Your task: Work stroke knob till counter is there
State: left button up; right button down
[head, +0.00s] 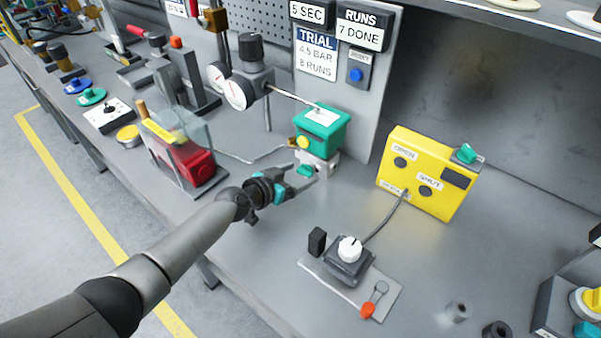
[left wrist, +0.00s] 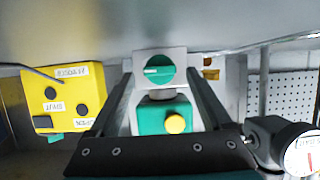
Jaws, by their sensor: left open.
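The counter sign (head: 362,27) reads "RUNS 7 DONE", beside a trial card (head: 317,54) reading "4.5 BAR 8 RUNS". A green knob (head: 306,171) sits on a pale block under the green actuator box (head: 322,133). My left gripper (head: 302,174) is open at this knob, its fingers on either side. In the left wrist view the knob (left wrist: 159,70) shows between the fingers; contact cannot be told. The green box with its yellow button (left wrist: 175,123) also shows there. No label on the knob is readable. My right gripper is out of view.
A yellow OPEN/SHUT box (head: 428,174) stands to the right, cabled to a white-knobbed unit (head: 349,249) in front. Gauges (head: 238,92) and a red part in a clear guard (head: 192,160) stand left. Bench between gripper and yellow box is clear.

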pick_arm(q)
jog(key=shift+c, duration=0.4)
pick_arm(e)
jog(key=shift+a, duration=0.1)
pick_arm(q)
jog(key=c, duration=0.4)
grip_shut()
jog(key=n+b, duration=0.1)
jog(key=b, duration=0.2)
jog(key=n+h+b, duration=0.1)
jog(key=b, duration=0.2)
jog(key=n+g+h+b, duration=0.1)
jog(key=b, duration=0.2)
jog(key=shift+w+a+f+n, duration=0.2)
jog(key=shift+a+f+n, duration=0.1)
jog(key=shift+a+r+n+h+b, duration=0.15)
jog(key=shift+n+h+b, duration=0.4)
jog(key=shift+b, duration=0.8)
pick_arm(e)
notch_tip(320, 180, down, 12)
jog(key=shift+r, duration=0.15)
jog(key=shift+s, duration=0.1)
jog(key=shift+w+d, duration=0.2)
pick_arm(q)
jog(key=shift+o, duration=2.4)
grip_release()
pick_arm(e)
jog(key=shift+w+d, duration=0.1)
